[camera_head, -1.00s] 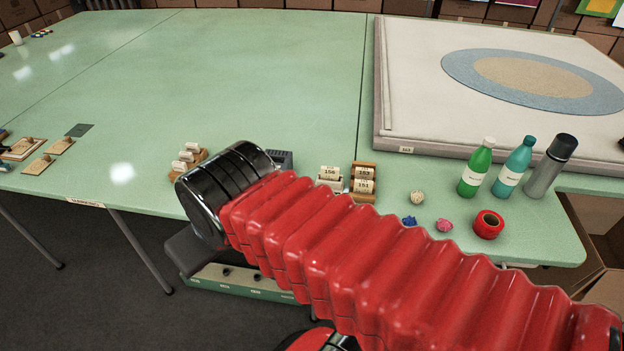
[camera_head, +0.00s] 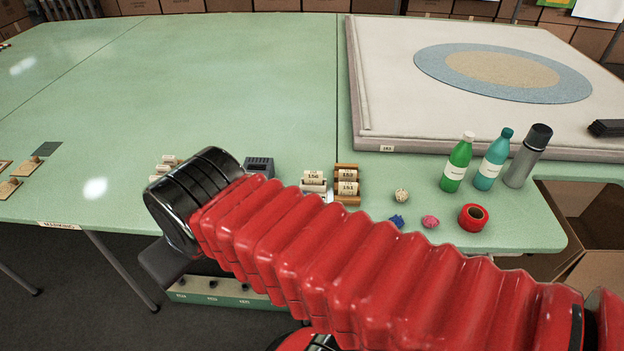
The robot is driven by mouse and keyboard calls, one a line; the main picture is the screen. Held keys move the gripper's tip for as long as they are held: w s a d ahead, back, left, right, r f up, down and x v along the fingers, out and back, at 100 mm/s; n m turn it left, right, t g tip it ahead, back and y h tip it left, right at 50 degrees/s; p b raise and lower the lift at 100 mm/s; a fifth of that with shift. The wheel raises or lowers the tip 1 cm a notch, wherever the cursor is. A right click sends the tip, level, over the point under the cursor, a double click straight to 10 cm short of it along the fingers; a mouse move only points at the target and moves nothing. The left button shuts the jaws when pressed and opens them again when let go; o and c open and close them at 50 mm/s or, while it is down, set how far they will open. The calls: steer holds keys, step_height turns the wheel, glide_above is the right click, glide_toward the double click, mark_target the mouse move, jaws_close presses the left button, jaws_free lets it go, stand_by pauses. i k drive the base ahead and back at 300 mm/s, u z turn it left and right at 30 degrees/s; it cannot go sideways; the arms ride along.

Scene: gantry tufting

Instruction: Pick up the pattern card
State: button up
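No single thing stands out as the pattern card. Small pale numbered labels or cards stand in racks at the table's near edge: a pale rack (camera_head: 313,182) marked 156 and a wooden rack (camera_head: 346,184) with two rows, 153 and 151. Another small rack (camera_head: 164,165) with pale pieces is partly hidden behind my arm's black joint. My red bellows-covered arm crosses the lower foreground, in front of the table edge. My gripper is not visible, so I cannot see whether it holds anything.
The green table (camera_head: 210,85) is mostly clear in the middle. On the right are a green bottle (camera_head: 457,163), a teal bottle (camera_head: 493,160), a grey flask (camera_head: 527,157) and a red tape roll (camera_head: 473,217). A pale rug slab (camera_head: 400,100) lies behind them.

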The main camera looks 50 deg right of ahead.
mark_target(311, 177)
steer(key=i, duration=0.9)
steer(key=u, duration=0.05)
